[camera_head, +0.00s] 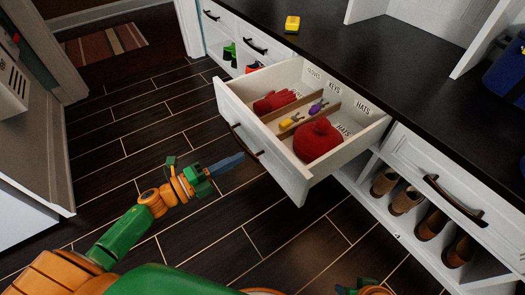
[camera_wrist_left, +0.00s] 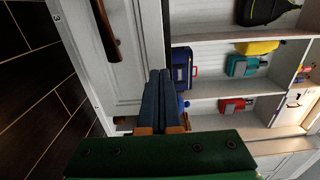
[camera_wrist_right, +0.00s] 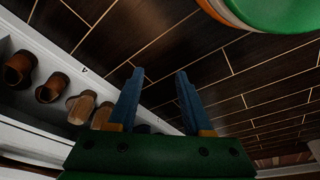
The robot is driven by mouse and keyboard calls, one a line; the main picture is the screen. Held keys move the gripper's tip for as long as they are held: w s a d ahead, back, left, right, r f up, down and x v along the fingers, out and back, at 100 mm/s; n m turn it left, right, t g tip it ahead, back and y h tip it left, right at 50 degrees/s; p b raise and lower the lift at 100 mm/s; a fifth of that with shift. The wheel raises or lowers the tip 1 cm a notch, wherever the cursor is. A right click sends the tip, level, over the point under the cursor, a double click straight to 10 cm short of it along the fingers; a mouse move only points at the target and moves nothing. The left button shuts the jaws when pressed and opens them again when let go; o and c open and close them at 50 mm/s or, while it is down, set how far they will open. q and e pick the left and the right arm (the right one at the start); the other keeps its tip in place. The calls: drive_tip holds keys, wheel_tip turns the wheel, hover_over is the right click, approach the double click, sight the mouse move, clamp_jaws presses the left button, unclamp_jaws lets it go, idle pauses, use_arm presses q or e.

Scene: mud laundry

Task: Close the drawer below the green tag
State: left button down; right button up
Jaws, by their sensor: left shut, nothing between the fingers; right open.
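A white drawer (camera_head: 283,177) stands pulled out from under the dark counter. It holds a red glove (camera_head: 275,101), a red knit hat (camera_head: 317,139) and small yellow and purple items between wooden dividers. Its dark handle (camera_head: 246,143) is on the front face. My left gripper (camera_head: 240,158) is shut and empty, near that front by the handle; contact cannot be told. Its shut blue fingers (camera_wrist_left: 160,75) show in the left wrist view. My right gripper (camera_wrist_right: 158,75) is open and empty over the floor near the shoe shelf. I see no green tag.
A yellow block-like tag (camera_head: 292,24) lies on the counter (camera_head: 330,50). A shut drawer with a handle (camera_head: 454,198) is at the right, above shoes (camera_head: 405,200). Other shut drawers are at the back left. The dark plank floor (camera_head: 130,150) at left is clear.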

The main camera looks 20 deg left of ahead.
sight(270, 142)
use_arm(q)
drive_tip(key=b+x, duration=0.1)
drive_tip(key=x, duration=0.6)
drive_tip(key=shift+w+d, duration=0.1)
drive_tip(key=shift+w, duration=0.1)
drive_tip(key=shift+w+d, duration=0.2)
drive_tip(key=shift+w, duration=0.05)
use_arm(e)
drive_tip(key=r, duration=0.1)
drive_tip(key=w+r+t, duration=0.1)
drive_tip(key=r, duration=0.1)
drive_tip(key=shift+w+a+r, duration=0.1)
drive_tip(key=shift+a+r, duration=0.05)
drive_tip(key=shift+r, duration=0.15)
